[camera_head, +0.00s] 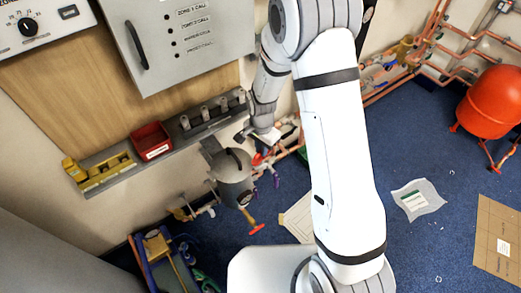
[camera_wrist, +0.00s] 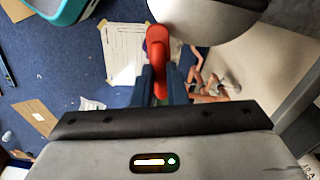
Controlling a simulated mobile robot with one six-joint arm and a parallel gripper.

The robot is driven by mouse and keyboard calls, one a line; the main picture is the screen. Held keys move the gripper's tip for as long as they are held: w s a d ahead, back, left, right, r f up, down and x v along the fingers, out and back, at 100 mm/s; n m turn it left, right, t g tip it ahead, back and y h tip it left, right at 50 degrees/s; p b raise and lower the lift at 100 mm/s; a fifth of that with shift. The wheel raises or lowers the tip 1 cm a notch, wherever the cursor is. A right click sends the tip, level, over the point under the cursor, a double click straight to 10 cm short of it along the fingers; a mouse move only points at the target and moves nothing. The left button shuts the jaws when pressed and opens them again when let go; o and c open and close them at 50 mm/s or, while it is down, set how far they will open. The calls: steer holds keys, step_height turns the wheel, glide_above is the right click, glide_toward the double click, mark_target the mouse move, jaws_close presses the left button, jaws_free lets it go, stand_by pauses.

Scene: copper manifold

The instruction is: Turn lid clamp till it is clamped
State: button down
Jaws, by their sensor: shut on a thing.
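A grey metal vessel with a round lid (camera_head: 231,165) stands below the wall shelf in the head view. Its rounded grey side fills the top of the wrist view (camera_wrist: 205,18). The lid clamp has a red handle (camera_wrist: 157,45), which hangs at the vessel's edge in the wrist view. A small part of the red handle (camera_head: 258,158) shows beside the lid in the head view. My gripper (camera_wrist: 160,82) is shut on the red handle, with one dark blue finger on each side of it. The clamp's far end is hidden.
A shelf holds a red bin (camera_head: 150,141) and yellow trays (camera_head: 105,169). A grey cabinet (camera_head: 185,45) hangs above. A red-handled valve (camera_head: 256,229) sticks out below the vessel. Copper pipes run behind my arm. A red tank (camera_head: 491,103) stands far right; blue floor is mostly open.

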steer(key=shift+m+b, duration=0.35)
steer(key=shift+m, duration=0.95)
steer(key=shift+s+m, duration=0.1)
steer(key=shift+m, duration=0.2)
steer(key=c, duration=1.5)
jaws_free()
steer(key=shift+o, duration=0.2)
steer(key=shift+r, duration=0.1)
step_height(320, 180, up, 7)
steer(key=shift+r, duration=0.3)
